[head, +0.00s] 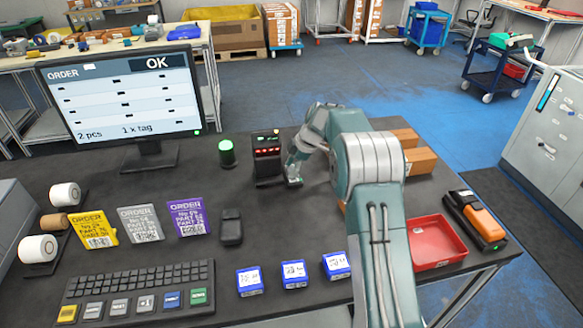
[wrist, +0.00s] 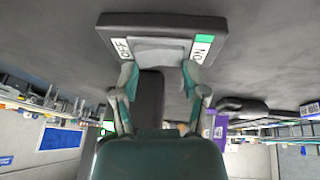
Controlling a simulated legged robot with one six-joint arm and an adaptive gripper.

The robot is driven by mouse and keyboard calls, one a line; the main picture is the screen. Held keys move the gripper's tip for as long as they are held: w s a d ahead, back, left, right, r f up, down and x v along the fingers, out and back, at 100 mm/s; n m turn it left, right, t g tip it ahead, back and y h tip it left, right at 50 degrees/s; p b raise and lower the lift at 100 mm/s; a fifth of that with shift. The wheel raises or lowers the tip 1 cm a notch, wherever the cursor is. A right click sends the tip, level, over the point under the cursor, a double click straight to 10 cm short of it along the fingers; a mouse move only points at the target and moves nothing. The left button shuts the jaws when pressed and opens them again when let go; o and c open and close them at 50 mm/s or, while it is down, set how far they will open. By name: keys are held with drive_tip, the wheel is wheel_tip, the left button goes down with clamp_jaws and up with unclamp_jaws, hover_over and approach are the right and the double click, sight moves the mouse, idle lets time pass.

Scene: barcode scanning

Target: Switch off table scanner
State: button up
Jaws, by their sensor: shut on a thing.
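The table scanner (head: 267,166) is a dark upright box with lit red strips on its front, at the middle of the table in the head view. My gripper (head: 291,179) is low at its right side, fingers pointing down and partly hidden by my arm. In the wrist view a dark block with OFF and ON labels, seen upside down, has a grey switch piece (wrist: 160,50) between the labels. The ON end has a green patch. The two fingertips of my gripper (wrist: 159,76) are at either side of the switch piece, shut on it.
A green-topped cylinder (head: 227,153) stands left of the scanner, and a monitor (head: 125,95) showing OK is farther left. Cardboard boxes (head: 418,160), a red tray (head: 433,242) and blue boxes (head: 293,273) lie around my arm. Bare table lies in front of the scanner.

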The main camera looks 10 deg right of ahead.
drive_tip(key=shift+w+f, duration=0.1)
drive_tip(key=shift+f, duration=0.1)
drive_tip(key=shift+w+m+g, duration=0.25)
drive_tip(key=shift+m+g, duration=0.05)
drive_tip(key=shift+g, duration=1.2)
drive_tip(key=o, duration=1.2)
drive_tip(key=shift+w+a, duration=0.1)
drive_tip(key=shift+c, duration=0.2)
drive_tip(key=shift+r, duration=0.15)
drive_tip(key=v, duration=0.6)
drive_tip(key=shift+w+r, duration=0.15)
drive_tip(key=shift+w, duration=0.05)
drive_tip(key=shift+d+r, duration=0.25)
drive_tip(key=shift+r, duration=0.1)
